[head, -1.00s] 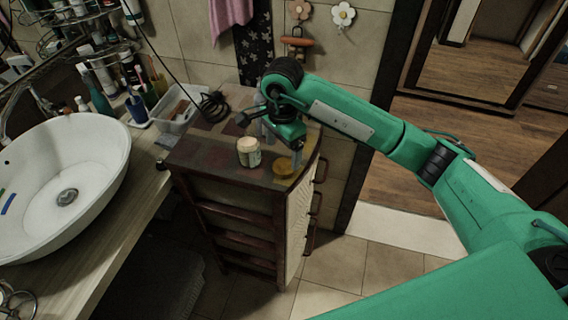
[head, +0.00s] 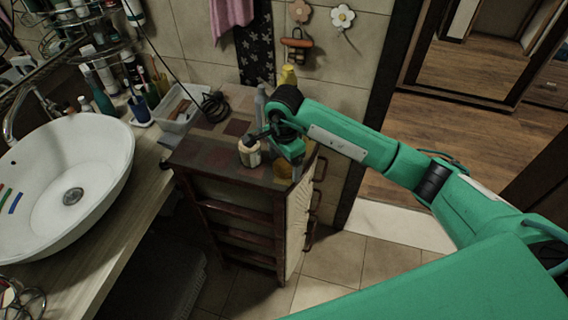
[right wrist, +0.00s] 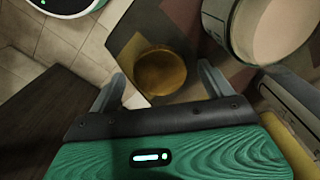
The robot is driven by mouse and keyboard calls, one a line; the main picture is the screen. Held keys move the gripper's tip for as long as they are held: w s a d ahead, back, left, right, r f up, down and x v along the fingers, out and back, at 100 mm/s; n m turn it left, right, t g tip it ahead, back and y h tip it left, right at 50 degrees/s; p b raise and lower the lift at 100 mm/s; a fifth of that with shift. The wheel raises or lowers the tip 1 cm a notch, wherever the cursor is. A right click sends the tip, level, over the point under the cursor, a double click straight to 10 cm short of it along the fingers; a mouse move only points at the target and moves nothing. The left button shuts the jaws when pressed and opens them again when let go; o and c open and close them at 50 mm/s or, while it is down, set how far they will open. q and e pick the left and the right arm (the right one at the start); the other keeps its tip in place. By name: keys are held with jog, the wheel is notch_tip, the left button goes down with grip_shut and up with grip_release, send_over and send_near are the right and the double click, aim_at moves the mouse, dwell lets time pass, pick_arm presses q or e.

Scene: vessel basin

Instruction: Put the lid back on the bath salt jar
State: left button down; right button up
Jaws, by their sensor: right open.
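The bath salt jar (head: 249,153), pale and squat, stands upright on the dark brown cabinet top. In the right wrist view the jar (right wrist: 275,28) is at the upper right, beside the gripper. The lid (head: 283,168), a golden-brown disc, lies flat on the cabinet to the right of the jar, partly hidden by my right gripper (head: 291,152) in the head view. In the right wrist view the lid (right wrist: 160,70) shows between and beyond the two spread fingers of my right gripper (right wrist: 163,88). The gripper is open and empty. My left gripper is not in view.
A grey bottle (head: 260,104) and a yellow bottle (head: 288,76) stand behind my right gripper. A tray (head: 180,117) and a coiled black cable (head: 214,107) are at the back left. A white basin (head: 50,200) is at the left. The cabinet's front left area is clear.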

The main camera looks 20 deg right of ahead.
jog(key=c, duration=1.1)
jog(key=shift+o, duration=0.2)
notch_tip(320, 180, up, 11)
jog(key=b, duration=0.3)
notch_tip(320, 180, up, 9)
jog(key=b, duration=0.1)
send_over(284, 165)
